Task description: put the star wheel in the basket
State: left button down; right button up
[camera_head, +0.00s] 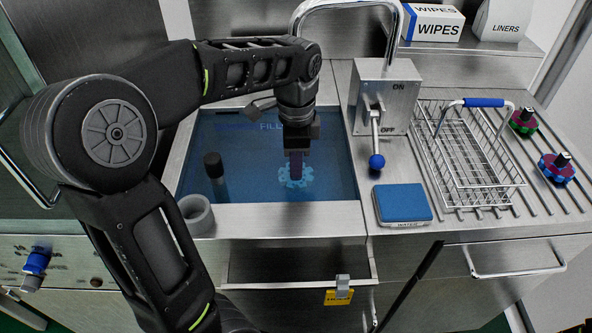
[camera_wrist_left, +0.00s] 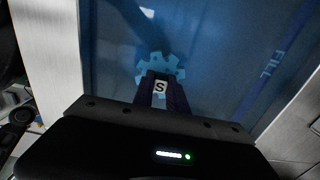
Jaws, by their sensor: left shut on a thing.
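A light-blue toothed wheel (camera_head: 296,178) is in the blue water of the sink; I take it to be the star wheel. My left gripper (camera_head: 296,163) points straight down into the water, shut on the wheel's upright middle part. In the left wrist view the wheel (camera_wrist_left: 151,72) shows just beyond the fingers (camera_wrist_left: 160,90), with a label marked "S" between them. Its underside is hidden, and I cannot tell whether it touches the sink floor. The wire basket (camera_head: 423,137) with a blue handle stands on the ribbed drainboard at the right. My right gripper is not in view.
A tap lever with a blue knob (camera_head: 376,162) and a blue sponge-like block (camera_head: 403,203) lie between sink and basket. A dark post (camera_head: 215,172) stands in the sink's left part. Two other wheels (camera_head: 523,122) (camera_head: 556,168) sit right of the basket.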

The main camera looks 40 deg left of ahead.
aim_at(446, 137)
jog(key=k+l, duration=0.2)
jog(key=k, duration=0.3)
jog(key=k+l, duration=0.15)
jog(key=k, duration=0.3)
